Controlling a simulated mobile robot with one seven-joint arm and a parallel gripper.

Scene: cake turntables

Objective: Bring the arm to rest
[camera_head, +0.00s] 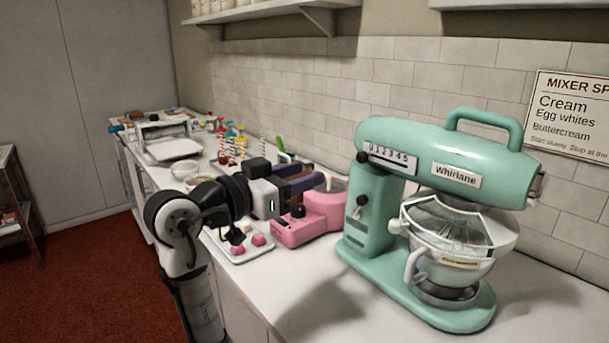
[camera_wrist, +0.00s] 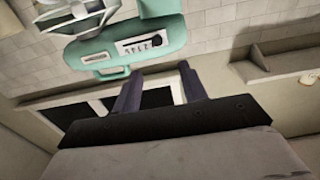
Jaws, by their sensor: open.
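My arm (camera_head: 195,300) rises at the left of the counter's front edge and bends at a dark joint. My gripper (camera_head: 316,175) points right, above or in front of a pink machine (camera_head: 312,222), partly hiding it. In the wrist view my gripper (camera_wrist: 160,73) shows two dark purple fingers standing apart with nothing between them. The mint-green stand mixer (camera_head: 440,150) stands to the right of the fingertips in the head view. It also shows in the wrist view (camera_wrist: 145,62). I cannot tell the exact gap between fingers and mixer.
A white tray (camera_head: 232,257) with pink pieces lies on the counter just below my gripper. Several coloured, striped items stand farther back near a white device (camera_head: 172,148). A shelf (camera_head: 270,10) hangs above. The red floor (camera_head: 90,270) is open at left.

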